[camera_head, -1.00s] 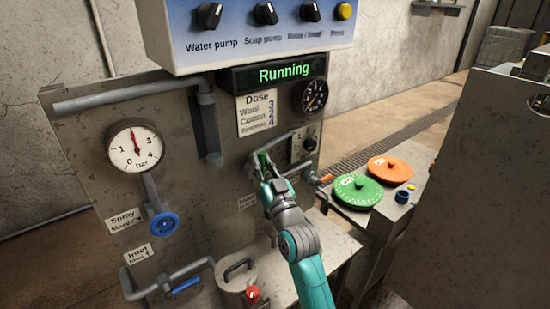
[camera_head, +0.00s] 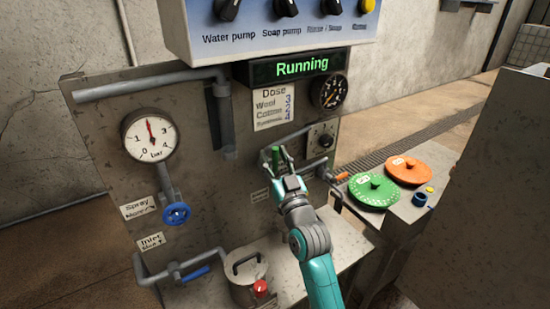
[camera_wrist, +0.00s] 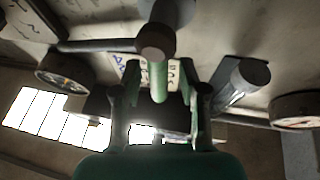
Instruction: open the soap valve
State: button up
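The soap valve's green handle (camera_head: 277,158) stands out from the pipe at the middle of the panel in the head view. In the wrist view the green handle (camera_wrist: 158,82) hangs from a round pipe joint between my two fingers. My gripper (camera_head: 284,170) is at the handle, and its fingers also show in the wrist view (camera_wrist: 163,98). They are apart, with a visible gap on each side of the handle. I cannot tell whether either finger touches it. Part of the handle and pipe is hidden behind my gripper in the head view.
The display (camera_head: 290,67) reads "Running". A pressure gauge (camera_head: 149,136) and blue spray valve (camera_head: 177,214) are at the left. A small dial box (camera_head: 322,138) is close right of my gripper. Green (camera_head: 371,190) and orange (camera_head: 408,169) lids lie at the right. A lidded pot (camera_head: 248,282) is below.

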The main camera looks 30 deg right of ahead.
jog(key=v, duration=1.2)
dwell(0.3)
